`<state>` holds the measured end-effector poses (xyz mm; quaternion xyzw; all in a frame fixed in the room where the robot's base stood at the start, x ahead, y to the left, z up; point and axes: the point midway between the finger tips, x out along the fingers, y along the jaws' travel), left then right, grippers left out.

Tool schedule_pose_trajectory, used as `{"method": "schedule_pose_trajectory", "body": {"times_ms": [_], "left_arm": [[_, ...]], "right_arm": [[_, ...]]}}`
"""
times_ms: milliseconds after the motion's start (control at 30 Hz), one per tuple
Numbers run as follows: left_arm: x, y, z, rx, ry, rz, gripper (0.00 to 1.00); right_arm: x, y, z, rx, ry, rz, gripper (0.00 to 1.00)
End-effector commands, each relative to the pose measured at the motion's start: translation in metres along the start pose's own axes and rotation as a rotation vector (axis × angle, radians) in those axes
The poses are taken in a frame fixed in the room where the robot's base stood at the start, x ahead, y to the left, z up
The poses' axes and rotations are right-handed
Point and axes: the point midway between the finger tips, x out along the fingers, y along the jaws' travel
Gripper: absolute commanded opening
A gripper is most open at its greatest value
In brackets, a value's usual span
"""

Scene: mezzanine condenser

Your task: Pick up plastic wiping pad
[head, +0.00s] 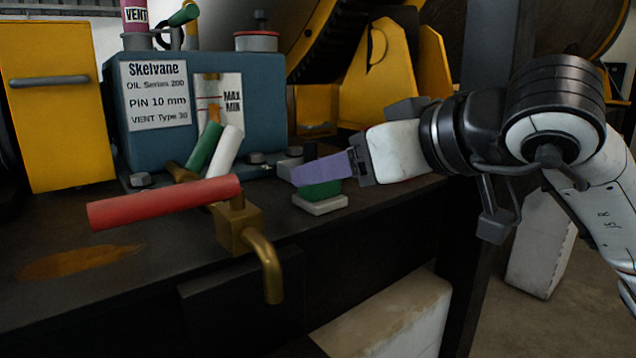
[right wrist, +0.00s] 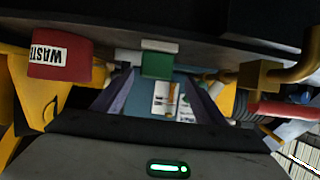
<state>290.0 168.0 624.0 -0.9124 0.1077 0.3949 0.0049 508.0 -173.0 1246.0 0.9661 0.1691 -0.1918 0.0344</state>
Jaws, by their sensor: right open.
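The plastic wiping pad (head: 320,198), a small block with a green upper part and a pale grey base, lies on the dark bench near its front edge. It also shows in the right wrist view (right wrist: 158,62), ahead of the fingertips. My right gripper (head: 297,174) reaches in from the right, and its purple fingers are just above the pad, partly covering its top in the head view. In the right wrist view the two fingers (right wrist: 160,80) are spread apart with nothing between them. Contact with the pad cannot be told. My left gripper is out of view.
A brass valve (head: 238,230) with a red handle (head: 165,202) stands left of the pad. Behind are a blue oil tank (head: 260,110) and green and white cylinders (head: 225,152). A red WASTE container (right wrist: 60,58) shows in the right wrist view. The front-left bench is mostly clear.

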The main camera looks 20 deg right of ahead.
Motion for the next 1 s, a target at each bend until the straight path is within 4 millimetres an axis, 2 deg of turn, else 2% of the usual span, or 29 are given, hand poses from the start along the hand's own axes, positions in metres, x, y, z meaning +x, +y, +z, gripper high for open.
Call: {"method": "schedule_pose_trajectory", "body": {"times_ms": [167, 400, 700, 767, 1000], "left_arm": [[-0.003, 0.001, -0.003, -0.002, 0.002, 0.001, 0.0], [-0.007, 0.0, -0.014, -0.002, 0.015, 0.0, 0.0], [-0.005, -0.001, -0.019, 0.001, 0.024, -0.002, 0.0], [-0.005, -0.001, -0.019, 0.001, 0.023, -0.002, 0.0], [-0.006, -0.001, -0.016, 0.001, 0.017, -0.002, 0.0]], "right_arm": [[0.015, 0.002, 0.002, 0.002, -0.004, -0.002, 0.66], [0.049, 0.006, 0.004, 0.002, -0.003, -0.004, 0.66], [0.056, 0.006, 0.004, 0.0, 0.0, -0.003, 0.66], [0.056, 0.006, 0.004, 0.0, 0.0, -0.003, 0.59], [0.056, 0.006, 0.004, 0.0, 0.0, -0.003, 0.19]]}}
